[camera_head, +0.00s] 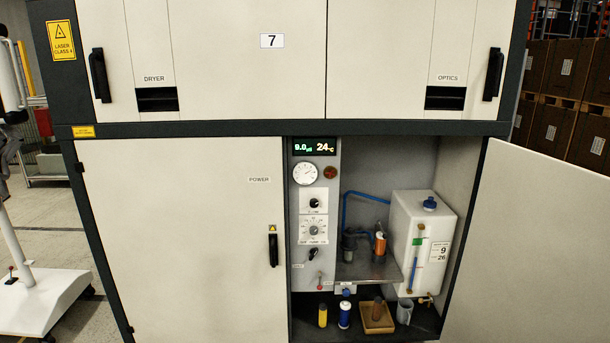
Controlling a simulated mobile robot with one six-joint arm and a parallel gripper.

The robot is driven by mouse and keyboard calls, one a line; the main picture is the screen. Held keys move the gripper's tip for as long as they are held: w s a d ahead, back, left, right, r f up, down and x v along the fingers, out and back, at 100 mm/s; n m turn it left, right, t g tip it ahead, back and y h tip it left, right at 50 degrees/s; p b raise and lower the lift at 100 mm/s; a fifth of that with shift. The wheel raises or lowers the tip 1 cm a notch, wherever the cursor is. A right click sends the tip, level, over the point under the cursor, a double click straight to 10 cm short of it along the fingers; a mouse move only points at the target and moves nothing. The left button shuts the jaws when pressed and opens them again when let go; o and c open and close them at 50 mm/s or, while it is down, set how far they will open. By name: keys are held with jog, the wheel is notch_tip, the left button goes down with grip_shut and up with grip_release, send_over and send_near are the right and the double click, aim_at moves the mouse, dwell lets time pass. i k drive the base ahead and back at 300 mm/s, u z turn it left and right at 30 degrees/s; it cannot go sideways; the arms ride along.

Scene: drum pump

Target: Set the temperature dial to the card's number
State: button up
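The control panel (318,190) is a narrow light strip inside the open lower right bay of a large cabinet. Its dark display (314,147) reads 9.0 in green and 24 °C in orange. A round dial with scale marks around it (313,230) sits at mid-height on the panel. Its small label and exact pointer position are too small to read surely. A white card (439,252) on the white tank (420,235) shows 9 above 26. My gripper is not in view.
Above the dial are a black knob (314,203) and a round gauge (305,173); a black switch (313,254) is below. The open door (530,240) stands right. A metal shelf (368,270), small bottles (345,314) and a tan tray (377,327) occupy the bay.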

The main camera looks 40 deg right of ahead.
aim_at(314, 230)
jog(key=u, duration=1.5)
jog(key=k, duration=0.1)
jog(key=z, duration=2.85)
